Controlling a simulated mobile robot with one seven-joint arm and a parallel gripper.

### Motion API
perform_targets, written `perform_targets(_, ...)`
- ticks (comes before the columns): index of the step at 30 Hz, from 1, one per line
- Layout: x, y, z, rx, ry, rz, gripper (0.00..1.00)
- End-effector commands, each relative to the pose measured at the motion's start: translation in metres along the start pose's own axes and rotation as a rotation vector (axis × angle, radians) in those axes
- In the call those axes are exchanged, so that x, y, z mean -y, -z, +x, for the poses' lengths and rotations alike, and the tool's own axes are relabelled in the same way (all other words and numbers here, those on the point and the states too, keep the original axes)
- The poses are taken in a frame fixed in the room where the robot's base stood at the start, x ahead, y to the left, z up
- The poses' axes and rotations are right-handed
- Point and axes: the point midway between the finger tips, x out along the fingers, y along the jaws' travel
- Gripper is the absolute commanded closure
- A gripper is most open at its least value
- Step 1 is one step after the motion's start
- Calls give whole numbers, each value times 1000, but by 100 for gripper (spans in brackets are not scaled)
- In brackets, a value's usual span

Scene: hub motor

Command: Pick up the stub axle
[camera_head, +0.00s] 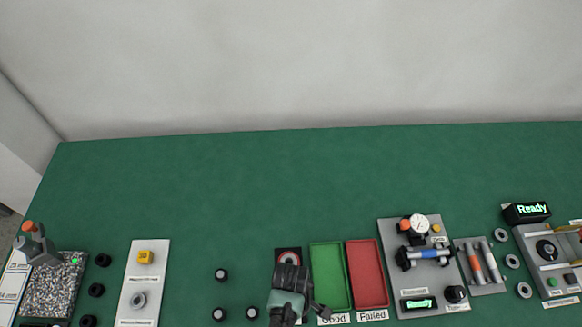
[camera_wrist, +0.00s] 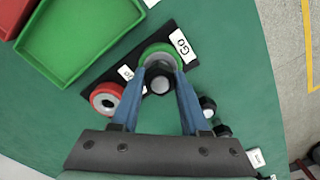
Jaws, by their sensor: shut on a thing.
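The stub axle (camera_wrist: 160,85), a dark round piece with a grey end, is between the fingertips of my gripper (camera_wrist: 161,71) in the wrist view. My gripper is shut on it. It lies over the green-rimmed GO ring (camera_wrist: 172,48); I cannot tell whether it is inside the ring or above it. In the head view my gripper (camera_head: 287,300) covers the lower part of the dark gauge plate (camera_head: 281,252), and the held axle is hidden there. Other dark axles with grey ends (camera_head: 221,275) stand to the left of my gripper.
A red ring (camera_wrist: 106,97) sits beside the green one. The green Good tray (camera_head: 328,275) and red Failed tray (camera_head: 367,272) lie close to the right. Fixture plates (camera_head: 400,281) stand farther right, a white plate (camera_head: 137,305) to the left. The table behind is clear.

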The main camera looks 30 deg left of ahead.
Motion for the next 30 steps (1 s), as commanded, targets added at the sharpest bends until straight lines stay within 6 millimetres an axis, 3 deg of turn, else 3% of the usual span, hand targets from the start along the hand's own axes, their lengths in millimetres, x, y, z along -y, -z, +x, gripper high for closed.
perform_targets(8,-1,0,-10,-1,-3,0,100)
perform_targets(21,-1,0,-77,-2,-4,1,100)
perform_targets(30,0,0,-106,0,-1,0,100)
